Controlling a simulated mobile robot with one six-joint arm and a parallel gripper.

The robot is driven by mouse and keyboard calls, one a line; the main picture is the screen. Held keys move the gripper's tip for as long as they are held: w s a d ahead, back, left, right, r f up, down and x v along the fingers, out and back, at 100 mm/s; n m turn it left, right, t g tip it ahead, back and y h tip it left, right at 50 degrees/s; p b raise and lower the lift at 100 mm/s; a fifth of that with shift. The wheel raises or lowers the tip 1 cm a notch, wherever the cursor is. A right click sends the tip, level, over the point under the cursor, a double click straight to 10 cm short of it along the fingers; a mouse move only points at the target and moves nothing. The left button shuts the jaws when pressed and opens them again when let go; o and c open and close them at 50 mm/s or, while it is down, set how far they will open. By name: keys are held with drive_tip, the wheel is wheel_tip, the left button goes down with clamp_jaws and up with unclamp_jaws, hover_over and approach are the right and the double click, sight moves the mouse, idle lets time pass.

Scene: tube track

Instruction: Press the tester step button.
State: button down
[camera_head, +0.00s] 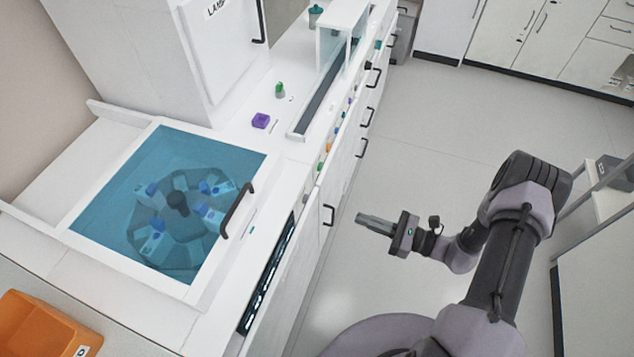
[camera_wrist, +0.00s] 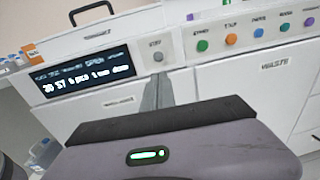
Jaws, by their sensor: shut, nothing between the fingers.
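The step button (camera_wrist: 158,57) is a small grey round button under a "STEP" label on the white front panel, in the wrist view. It sits between the dark display (camera_wrist: 83,78) on its left and a row of coloured buttons on its right. My gripper (camera_wrist: 158,80) has its fingers together and empty. In the wrist view the tips appear just below the step button; I cannot tell the exact gap. In the head view my gripper (camera_head: 361,218) is over the floor, pointing left at the bench front and clear of it. I cannot make out the step button there.
Coloured buttons, including a green one (camera_wrist: 203,46) and an orange one (camera_wrist: 232,39), line the panel right of the step button. A blue-lidded carousel unit (camera_head: 150,250) is on the bench with a dark handle (camera_head: 238,209). An orange bin (camera_head: 40,325) stands lower left.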

drive_tip(key=b, duration=0.3)
approach(305, 199)
drive_tip(key=w+a+f, duration=0.1)
drive_tip(key=w+a, duration=0.2)
drive_tip(key=a, duration=0.2)
drive_tip(key=shift+w+a+f, duration=0.1)
drive_tip(key=shift+w+a, duration=0.05)
drive_tip(key=shift+a, duration=0.2)
